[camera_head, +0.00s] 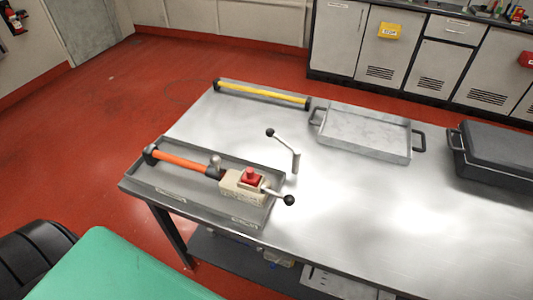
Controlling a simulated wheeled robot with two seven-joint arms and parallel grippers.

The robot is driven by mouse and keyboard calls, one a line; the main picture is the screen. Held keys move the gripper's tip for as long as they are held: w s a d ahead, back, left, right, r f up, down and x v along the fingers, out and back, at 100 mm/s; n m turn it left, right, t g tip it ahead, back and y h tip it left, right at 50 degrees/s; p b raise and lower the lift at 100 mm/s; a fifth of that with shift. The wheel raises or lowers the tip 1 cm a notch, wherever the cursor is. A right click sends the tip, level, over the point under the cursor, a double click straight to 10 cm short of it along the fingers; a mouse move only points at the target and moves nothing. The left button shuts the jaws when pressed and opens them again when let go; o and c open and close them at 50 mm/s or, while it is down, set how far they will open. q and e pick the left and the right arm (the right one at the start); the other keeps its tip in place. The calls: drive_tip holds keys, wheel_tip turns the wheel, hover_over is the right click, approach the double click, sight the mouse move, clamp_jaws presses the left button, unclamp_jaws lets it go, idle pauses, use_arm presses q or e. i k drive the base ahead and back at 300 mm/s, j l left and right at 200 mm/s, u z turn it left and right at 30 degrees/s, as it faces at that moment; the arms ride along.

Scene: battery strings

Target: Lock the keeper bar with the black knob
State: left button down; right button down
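On the near left of the metal table lies a dark grey tray (135,187). An orange bar (180,162) with black ends lies in it, running to a beige block (235,183) with a red top piece (250,177). A lever with a black knob (289,200) sticks out to the right of the block, low over the tray's right side. A second black knob (270,132) tops a bent grey lever (285,147) standing behind the tray. I cannot tell which piece is the keeper bar or whether it is locked. Neither of my grippers is in view.
A yellow bar (262,94) with black ends lies along the table's back left edge. A shallow metal tray (365,132) with black handles and a dark case (495,150) stand at the back right. The table's (400,220) middle and front right are clear.

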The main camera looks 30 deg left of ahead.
sight(270, 132)
drive_tip(key=j+z, duration=0.15)
drive_tip(key=j, duration=0.3)
drive_tip(key=k+j+z, duration=0.1)
drive_tip(key=j, duration=0.3)
drive_tip(key=k+j+z, duration=0.15)
drive_tip(key=j, duration=0.25)
drive_tip(key=i, duration=0.05)
